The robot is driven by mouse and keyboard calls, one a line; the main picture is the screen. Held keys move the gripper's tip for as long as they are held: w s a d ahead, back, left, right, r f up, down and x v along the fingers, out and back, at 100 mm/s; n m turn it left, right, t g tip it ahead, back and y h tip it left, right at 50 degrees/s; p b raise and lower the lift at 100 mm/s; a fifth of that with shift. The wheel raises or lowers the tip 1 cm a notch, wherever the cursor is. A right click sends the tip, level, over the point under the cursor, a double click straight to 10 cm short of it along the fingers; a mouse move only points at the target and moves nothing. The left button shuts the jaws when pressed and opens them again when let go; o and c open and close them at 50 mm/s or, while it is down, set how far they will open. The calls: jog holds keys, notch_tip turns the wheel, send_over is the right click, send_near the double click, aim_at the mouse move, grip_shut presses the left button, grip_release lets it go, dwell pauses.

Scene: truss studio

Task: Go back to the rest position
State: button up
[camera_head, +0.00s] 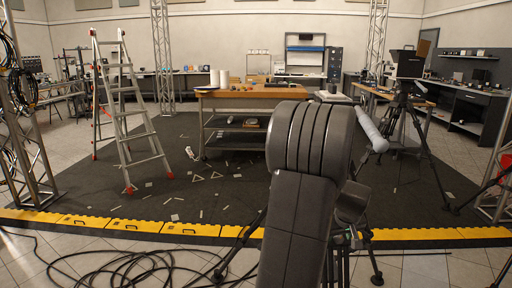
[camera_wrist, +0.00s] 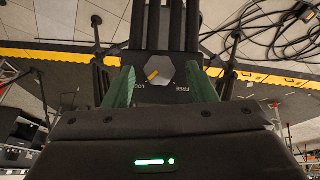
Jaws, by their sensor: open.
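My gripper (camera_wrist: 160,72) shows in the wrist view with two green fingers, spread apart. Between and beyond them is a grey knob (camera_wrist: 164,68) with an orange mark, on a black housing lettered FREE and LOCK. The orange mark lies on the knob's left side, nearer the word LOCK. I see no finger touching the knob, but the depth gap is hard to judge. In the head view my arm fills the middle front and hides the gripper and the knob. Dark tripod legs (camera_head: 374,268) show below and beside the arm.
Black cables (camera_head: 110,266) lie loose on the tiles at front left. A yellow edge strip (camera_head: 140,226) crosses the floor. A stepladder (camera_head: 128,110), a wooden-topped workbench (camera_head: 228,93) and another tripod (camera_head: 402,110) stand behind. Dark floor at left centre holds scattered scraps.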

jog(key=shift+a+f+n+h+b, duration=0.1)
jog(key=shift+a+n+h+b, duration=0.05)
jog(key=shift+n+h+b, duration=0.5)
